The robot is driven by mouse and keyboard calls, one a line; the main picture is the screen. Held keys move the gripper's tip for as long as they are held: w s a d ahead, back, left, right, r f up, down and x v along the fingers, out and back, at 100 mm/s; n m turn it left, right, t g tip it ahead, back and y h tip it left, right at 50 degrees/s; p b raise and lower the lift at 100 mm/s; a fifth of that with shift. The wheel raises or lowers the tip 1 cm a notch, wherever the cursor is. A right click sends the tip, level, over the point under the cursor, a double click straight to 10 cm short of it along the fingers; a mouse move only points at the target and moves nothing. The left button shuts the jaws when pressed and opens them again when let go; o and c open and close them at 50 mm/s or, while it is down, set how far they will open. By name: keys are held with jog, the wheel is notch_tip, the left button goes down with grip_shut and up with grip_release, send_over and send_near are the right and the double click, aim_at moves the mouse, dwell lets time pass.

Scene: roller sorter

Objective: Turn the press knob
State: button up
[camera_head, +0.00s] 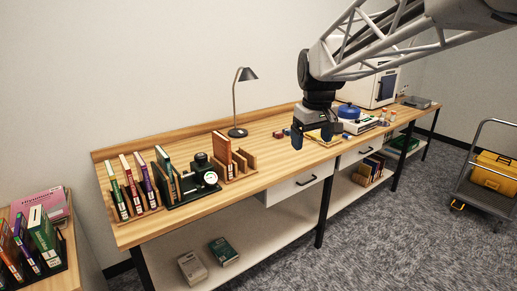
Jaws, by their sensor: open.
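A black press (189,197) stands on the workbench, left of the middle, with a green book (163,160) and other dark books upright in its left part. A round black knob with a pale centre (210,179) faces forward on the press's right side. My gripper (312,140) hangs fingers down over the bench, well to the right of the press and clear of the knob. Its jaws are apart, with nothing seen held between them. The bench behind the gripper is partly hidden.
A wooden rack with books (246,160) stands close to the right of the press, and book dividers (124,210) stand to its left. A black desk lamp (237,105) rises behind. A blue pot (348,111) sits right of my gripper. The floor in front is clear.

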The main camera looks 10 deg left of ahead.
jog(key=w+a+n, duration=0.2)
jog(key=w+a, duration=0.7)
jog(key=w, duration=0.1)
jog(key=n+g, duration=0.2)
jog(key=n, duration=0.5)
send_over(201, 155)
jog(key=f, duration=1.6)
jog(key=shift+d+f, duration=0.3)
jog(key=shift+d, duration=0.05)
jog(key=shift+a+f, duration=0.3)
jog(key=shift+a, duration=0.15)
jog(key=shift+f, duration=3.9)
